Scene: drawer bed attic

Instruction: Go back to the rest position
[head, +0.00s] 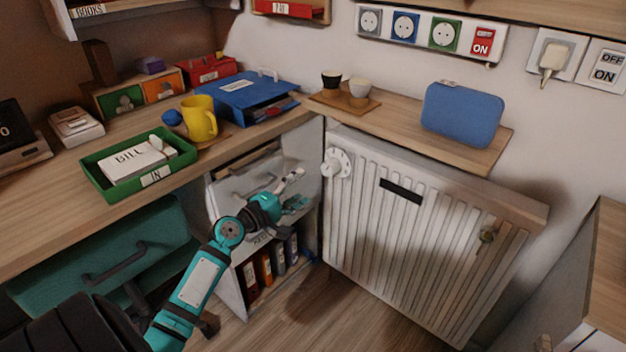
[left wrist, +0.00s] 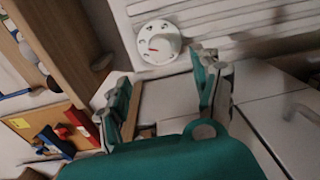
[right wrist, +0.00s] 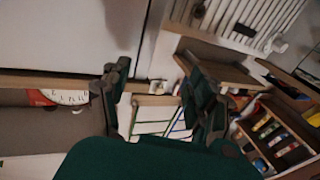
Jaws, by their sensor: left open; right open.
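My left gripper (head: 294,191) is open in front of the cabinet under the desk, left of the radiator (head: 365,215). Its two teal fingers (left wrist: 162,90) stand apart in the left wrist view, with nothing visible between them. The radiator's white round knob (left wrist: 158,43) is beyond them. My right gripper does not show in the head view. In the right wrist view its dark fingers (right wrist: 156,95) are apart, and I see nothing held.
The wooden desk (head: 40,232) carries a green tray (head: 92,172), a yellow mug (head: 200,118) and a blue binder (head: 238,90). A cabinet with several binders (head: 265,268) is below. A teal chair (head: 120,245) stands at left. Floor (head: 320,310) shows before the radiator.

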